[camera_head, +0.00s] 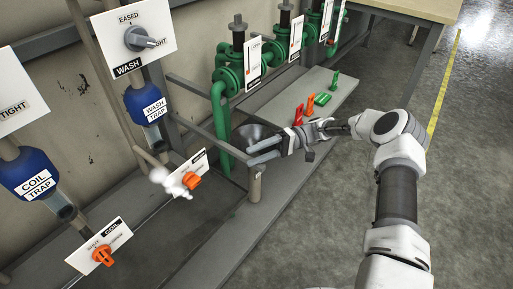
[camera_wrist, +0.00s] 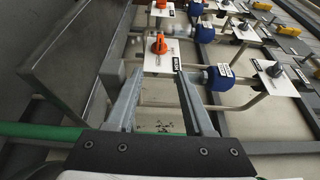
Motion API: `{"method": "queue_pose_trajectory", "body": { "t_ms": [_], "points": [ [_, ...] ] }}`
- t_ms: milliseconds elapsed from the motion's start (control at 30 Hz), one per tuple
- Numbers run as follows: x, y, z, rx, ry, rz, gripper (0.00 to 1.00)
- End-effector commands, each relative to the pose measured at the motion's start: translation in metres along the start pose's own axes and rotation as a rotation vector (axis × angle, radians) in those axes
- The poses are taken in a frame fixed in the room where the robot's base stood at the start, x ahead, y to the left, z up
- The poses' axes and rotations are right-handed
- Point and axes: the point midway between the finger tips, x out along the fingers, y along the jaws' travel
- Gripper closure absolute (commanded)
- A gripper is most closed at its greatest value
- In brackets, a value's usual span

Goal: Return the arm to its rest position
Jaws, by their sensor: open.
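My arm reaches in from the lower right in the head view, bent at a white elbow joint. My gripper (camera_head: 254,153) points left, with its two grey fingers apart and nothing between them. In the wrist view my gripper (camera_wrist: 160,74) also shows open and empty. An orange handle (camera_head: 192,181) on a white plate sits left of the fingertips, apart from them, with a white puff (camera_head: 168,178) beside it. In the wrist view an orange handle (camera_wrist: 158,44) lies beyond the fingertips, between their lines.
A horizontal rail and short post (camera_head: 255,184) stand close to my gripper. Green valve pipes (camera_head: 222,110) rise behind it. A table (camera_head: 420,9) stands at the back right. The floor at right is open.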

Motion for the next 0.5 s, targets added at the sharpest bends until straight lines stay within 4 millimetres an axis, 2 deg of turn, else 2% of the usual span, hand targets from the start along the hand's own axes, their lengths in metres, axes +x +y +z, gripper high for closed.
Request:
{"method": "queue_pose_trajectory", "body": {
  "t_ms": [267,500],
  "points": [
    [0.002,-0.004,0.001,0.006,-0.009,0.023,0.47],
    [0.015,-0.031,0.013,0.071,-0.072,0.241,0.47]
  ]
}}
